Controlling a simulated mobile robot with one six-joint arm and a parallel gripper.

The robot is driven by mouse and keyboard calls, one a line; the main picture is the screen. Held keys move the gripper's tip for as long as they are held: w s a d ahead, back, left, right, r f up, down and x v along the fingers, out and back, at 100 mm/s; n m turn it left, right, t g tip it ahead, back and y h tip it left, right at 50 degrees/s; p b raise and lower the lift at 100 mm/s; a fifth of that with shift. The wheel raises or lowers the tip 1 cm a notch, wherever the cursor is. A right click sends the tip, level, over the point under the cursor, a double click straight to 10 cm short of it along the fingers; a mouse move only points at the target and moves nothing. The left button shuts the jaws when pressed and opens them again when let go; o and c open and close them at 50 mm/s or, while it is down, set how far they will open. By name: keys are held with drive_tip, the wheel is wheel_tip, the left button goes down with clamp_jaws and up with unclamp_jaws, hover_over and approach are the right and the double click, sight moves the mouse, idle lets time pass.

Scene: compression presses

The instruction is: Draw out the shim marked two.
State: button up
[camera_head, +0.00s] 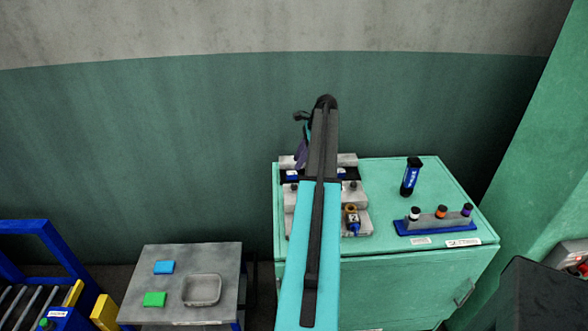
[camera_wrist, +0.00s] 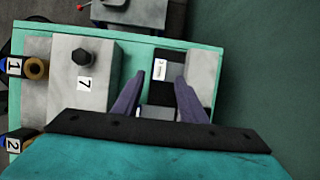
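My gripper (camera_wrist: 160,76) is open in the wrist view, its two purple fingers apart. Between the fingertips, apart from both, is a small piece with a white label (camera_wrist: 159,69); its mark is too small to read. It lies in a dark gap between grey blocks. In the head view my gripper (camera_head: 301,158) is above the back left of the grey fixture (camera_head: 360,217), mostly hidden by my arm. Small blue-and-white tags (camera_head: 341,173) show beside the arm there. The figure 2 I can read is on a blue-ended part (camera_wrist: 12,144) at the left of the wrist view.
A similar part marked 1 (camera_wrist: 12,65) and a grey block marked 7 (camera_wrist: 62,80) with a dark bolt are left of the fingers. On the green cabinet (camera_head: 390,180) stand a dark blue cylinder (camera_head: 411,176) and a blue rack (camera_head: 438,227). A low grey table (camera_head: 140,290) is left.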

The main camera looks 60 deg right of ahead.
sight(292, 173)
drive_tip(key=shift+p+x, duration=0.75)
drive_tip(key=shift+x, duration=2.35)
clamp_jaws()
